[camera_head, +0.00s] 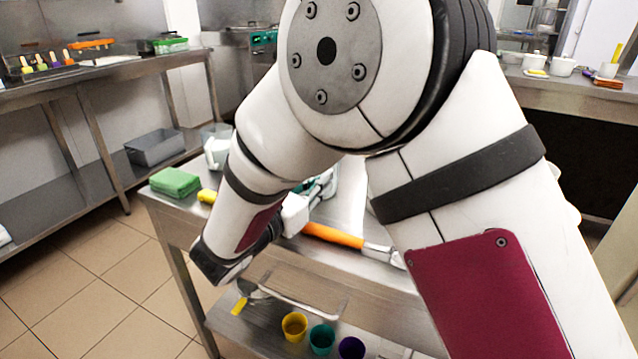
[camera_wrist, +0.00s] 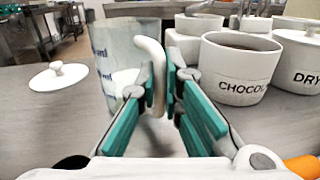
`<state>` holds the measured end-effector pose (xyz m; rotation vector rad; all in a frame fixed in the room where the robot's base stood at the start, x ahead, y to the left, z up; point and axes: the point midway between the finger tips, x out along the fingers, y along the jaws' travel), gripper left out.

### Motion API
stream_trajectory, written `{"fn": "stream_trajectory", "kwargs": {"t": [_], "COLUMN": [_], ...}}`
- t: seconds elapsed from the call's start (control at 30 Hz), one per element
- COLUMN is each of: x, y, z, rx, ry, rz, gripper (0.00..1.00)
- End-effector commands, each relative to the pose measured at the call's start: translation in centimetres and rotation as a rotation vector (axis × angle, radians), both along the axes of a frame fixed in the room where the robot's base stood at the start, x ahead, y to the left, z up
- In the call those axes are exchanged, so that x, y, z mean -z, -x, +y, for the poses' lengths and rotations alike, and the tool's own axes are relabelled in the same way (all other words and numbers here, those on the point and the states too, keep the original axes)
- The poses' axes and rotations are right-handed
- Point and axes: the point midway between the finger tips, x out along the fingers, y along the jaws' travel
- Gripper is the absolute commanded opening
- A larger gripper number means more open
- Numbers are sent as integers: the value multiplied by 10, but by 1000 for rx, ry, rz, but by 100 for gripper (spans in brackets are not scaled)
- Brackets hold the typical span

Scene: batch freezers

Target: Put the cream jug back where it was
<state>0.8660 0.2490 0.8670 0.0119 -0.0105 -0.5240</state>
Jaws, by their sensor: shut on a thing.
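The cream jug (camera_wrist: 112,62) is a clear-walled vessel with blue lettering and white at its bottom, just left of centre in the wrist view. Its white handle (camera_wrist: 152,58) stands between the teal fingers of my gripper (camera_wrist: 162,88), which is shut on it. The jug looks upright. The fingers hide its lower part, so I cannot tell whether it touches the counter. In the head view my gripper (camera_head: 322,188) is mostly hidden behind my arm. A clear vessel with a white part (camera_head: 216,146) shows at the table's back left; I cannot tell whether it is this jug.
A white lid (camera_wrist: 59,76) lies on the counter left of the jug. A chocolate pot (camera_wrist: 240,70) and a pot marked "DRY" (camera_wrist: 298,66) stand close on the right. In the head view, green sponges (camera_head: 175,182) and an orange-handled tool (camera_head: 333,236) lie on the table.

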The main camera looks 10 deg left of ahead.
Motion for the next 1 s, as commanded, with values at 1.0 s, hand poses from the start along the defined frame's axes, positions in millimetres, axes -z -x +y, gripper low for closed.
{"fn": "stream_trajectory", "kwargs": {"t": [1.0], "x": [-1], "y": [70], "z": [41], "rx": [-4], "ry": [2], "rz": [2], "gripper": [28]}}
